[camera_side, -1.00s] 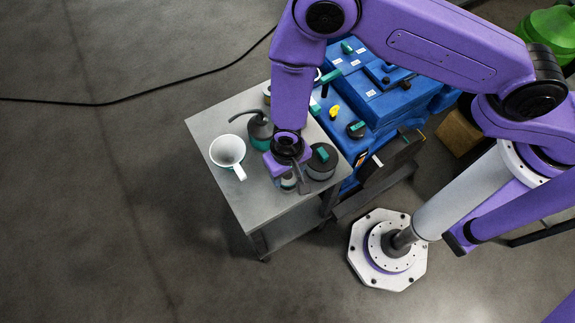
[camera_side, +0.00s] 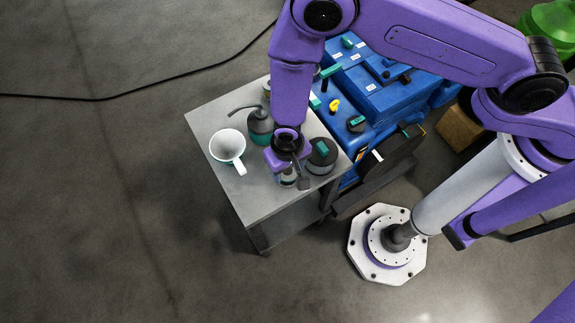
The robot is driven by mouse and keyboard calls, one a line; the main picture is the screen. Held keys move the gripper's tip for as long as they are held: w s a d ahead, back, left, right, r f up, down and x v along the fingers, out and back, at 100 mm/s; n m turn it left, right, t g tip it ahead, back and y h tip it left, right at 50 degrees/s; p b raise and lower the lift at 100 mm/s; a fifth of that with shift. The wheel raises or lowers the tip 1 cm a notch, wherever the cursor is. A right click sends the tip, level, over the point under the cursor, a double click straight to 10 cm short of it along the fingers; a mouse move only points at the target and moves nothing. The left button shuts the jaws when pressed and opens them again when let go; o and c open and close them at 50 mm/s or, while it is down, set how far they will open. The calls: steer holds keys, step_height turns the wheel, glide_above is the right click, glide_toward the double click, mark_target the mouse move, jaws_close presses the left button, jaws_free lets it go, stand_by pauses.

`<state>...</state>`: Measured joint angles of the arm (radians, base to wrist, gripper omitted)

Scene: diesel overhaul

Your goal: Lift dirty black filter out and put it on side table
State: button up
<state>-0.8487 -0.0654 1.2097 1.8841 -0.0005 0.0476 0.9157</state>
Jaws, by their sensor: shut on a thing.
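My gripper (camera_side: 292,182) is low over the front right part of the grey side table (camera_side: 262,198). It is shut on a small pale grey cylinder (camera_side: 287,178), mostly hidden by my wrist and fingers. I cannot tell whether this piece is the dirty black filter, or whether it touches the table top. A dark round canister (camera_side: 322,158) with a teal piece on top stands on the table just right of my gripper. I cannot tell its exact kind.
A white mug-like funnel (camera_side: 228,146) and a dark oil can (camera_side: 259,128) with a teal base stand left of my gripper. The blue engine (camera_side: 372,98) with teal and yellow parts adjoins the table on the right. The table's front left is clear.

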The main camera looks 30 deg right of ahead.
steer(key=shift+f, duration=0.3)
stand_by(0.4)
steer(key=o, duration=1.4)
steer(key=shift+r, duration=3.5)
steer(key=shift+r, duration=0.1)
steer(key=shift+r, duration=1.9)
